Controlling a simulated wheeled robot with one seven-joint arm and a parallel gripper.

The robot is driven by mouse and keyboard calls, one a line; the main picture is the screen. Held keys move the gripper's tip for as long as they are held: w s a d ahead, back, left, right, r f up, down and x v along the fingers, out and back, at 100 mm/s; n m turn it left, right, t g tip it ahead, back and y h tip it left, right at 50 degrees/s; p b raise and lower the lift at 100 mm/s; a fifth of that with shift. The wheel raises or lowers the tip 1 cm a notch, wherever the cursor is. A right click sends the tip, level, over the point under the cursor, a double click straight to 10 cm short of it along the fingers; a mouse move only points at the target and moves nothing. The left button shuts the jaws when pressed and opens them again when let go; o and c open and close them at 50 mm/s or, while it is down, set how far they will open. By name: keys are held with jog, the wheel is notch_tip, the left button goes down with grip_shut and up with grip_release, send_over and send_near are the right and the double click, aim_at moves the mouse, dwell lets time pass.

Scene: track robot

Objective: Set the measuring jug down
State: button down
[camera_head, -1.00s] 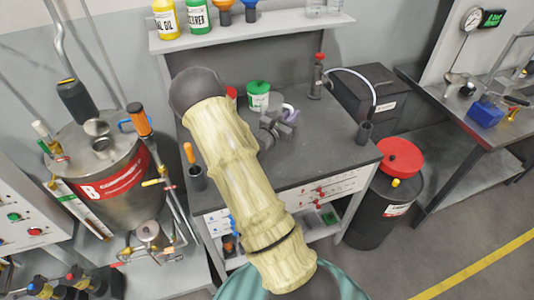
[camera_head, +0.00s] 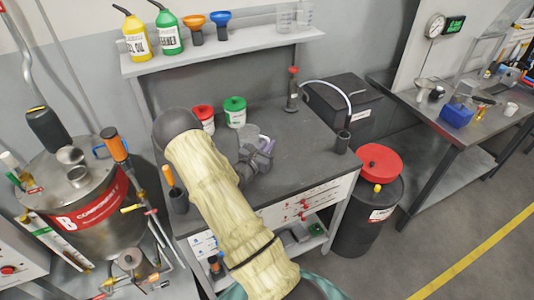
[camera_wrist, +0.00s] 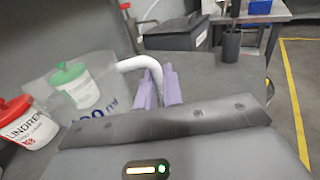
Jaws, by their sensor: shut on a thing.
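The measuring jug (camera_wrist: 112,88) is clear, with a white handle and dark lettering. In the wrist view it is left of my gripper (camera_wrist: 161,88), whose purple fingers are shut on the handle. In the head view the jug (camera_head: 247,151) is faint beside my gripper (camera_head: 264,149), over the grey workbench (camera_head: 300,150). The jug looks roughly upright. I cannot tell whether its base touches the bench top; the gripper body hides its lower part in the wrist view.
A red-lidded tub (camera_head: 204,118) and green-lidded tub (camera_head: 235,112) stand just behind the jug. An orange-handled tool in a dark cup (camera_head: 178,200) stands at the bench's left. A dark cup (camera_head: 342,142) stands at the right edge. The bench's right part has free room.

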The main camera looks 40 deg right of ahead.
jog(key=shift+f+p, duration=0.4)
jog(key=shift+f, duration=1.65)
jog(key=shift+f, duration=0.25)
jog(key=c, duration=1.5)
grip_release()
jog(key=shift+r, duration=0.1)
jog(key=shift+r, duration=0.25)
jog(key=b+v, duration=0.3)
jog(key=v, duration=0.9)
jog(key=shift+s+f, duration=0.1)
